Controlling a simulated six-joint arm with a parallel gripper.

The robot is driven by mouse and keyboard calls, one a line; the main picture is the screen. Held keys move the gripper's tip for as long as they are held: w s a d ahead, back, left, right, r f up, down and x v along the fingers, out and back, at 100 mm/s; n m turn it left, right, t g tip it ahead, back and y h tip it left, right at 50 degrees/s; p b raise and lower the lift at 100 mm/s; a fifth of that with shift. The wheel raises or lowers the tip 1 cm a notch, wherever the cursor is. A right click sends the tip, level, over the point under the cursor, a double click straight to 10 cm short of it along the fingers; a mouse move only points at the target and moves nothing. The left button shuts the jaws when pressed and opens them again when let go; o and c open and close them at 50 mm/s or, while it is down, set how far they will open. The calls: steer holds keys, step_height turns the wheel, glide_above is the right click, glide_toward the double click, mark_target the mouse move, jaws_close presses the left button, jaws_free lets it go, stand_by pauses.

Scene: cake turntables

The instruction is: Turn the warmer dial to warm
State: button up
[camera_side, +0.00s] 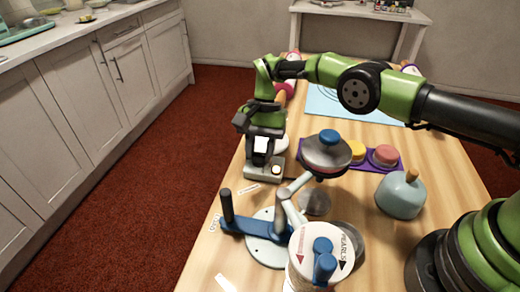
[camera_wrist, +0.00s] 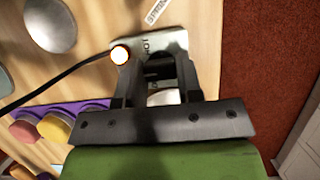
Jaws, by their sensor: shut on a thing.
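The warmer (camera_side: 263,173) is a small pale grey box on the wooden table in the side view. It also shows in the wrist view (camera_wrist: 172,42), with the letters HOT on its top and a round lamp (camera_wrist: 120,55) glowing white with an orange rim. My gripper (camera_side: 262,157) points down over the warmer.
A purple tray (camera_side: 372,165) with coloured round items stands to the right. A blue-handled turntable device (camera_side: 268,247) and a lidded white container (camera_side: 320,258) stand in front. A grey-blue pot (camera_side: 401,196) is at right. A black cord (camera_wrist: 65,75) runs beside the warmer.

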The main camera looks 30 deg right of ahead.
mark_target(260, 154)
steer(key=o, duration=0.9)
steer(key=shift+o, duration=0.2)
steer(key=shift+r, duration=0.15)
step_height(260, 154, up, 10)
